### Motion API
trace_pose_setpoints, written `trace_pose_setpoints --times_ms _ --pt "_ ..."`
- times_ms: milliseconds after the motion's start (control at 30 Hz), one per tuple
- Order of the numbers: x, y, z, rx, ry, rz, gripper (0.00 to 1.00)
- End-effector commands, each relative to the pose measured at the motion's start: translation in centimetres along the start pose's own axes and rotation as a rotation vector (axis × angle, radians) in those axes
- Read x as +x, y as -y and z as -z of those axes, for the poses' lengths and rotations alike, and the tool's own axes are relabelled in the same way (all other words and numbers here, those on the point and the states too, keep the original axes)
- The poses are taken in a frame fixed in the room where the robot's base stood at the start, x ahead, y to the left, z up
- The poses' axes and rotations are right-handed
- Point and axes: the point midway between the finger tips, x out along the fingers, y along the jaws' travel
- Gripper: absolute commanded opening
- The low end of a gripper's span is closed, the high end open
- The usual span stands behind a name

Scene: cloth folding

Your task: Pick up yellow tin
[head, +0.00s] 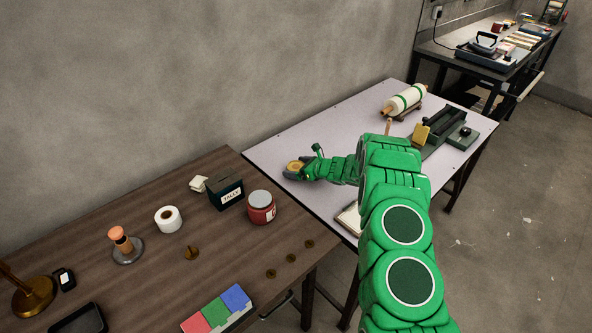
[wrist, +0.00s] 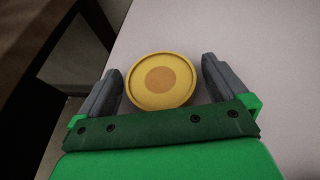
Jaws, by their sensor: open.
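The yellow tin (wrist: 161,80) is round, with a raised rim and a darker orange disc in the middle of its top. In the wrist view it lies between the two grey fingers of my gripper (wrist: 160,88), with a gap on each side. The fingers are open. In the head view the tin (head: 293,166) is at the left end of the white table (head: 300,128), with my gripper (head: 294,170) around it. The fingers partly hide it there.
A brown wooden table (head: 150,285) adjoins on the left, with a red jar (head: 261,207), a dark box (head: 227,194) and a white roll (head: 168,219).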

Motion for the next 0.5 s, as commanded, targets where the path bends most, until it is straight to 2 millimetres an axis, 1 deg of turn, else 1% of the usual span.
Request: trace_pose_setpoints --times_ms 100,333,500 --pt "0.44 0.06 -0.08 -0.001 0.001 0.001 1.00" --pt "0.46 0.05 -0.08 0.000 0.001 0.001 1.00" --pt "0.46 0.04 -0.06 0.000 0.001 0.000 0.74"
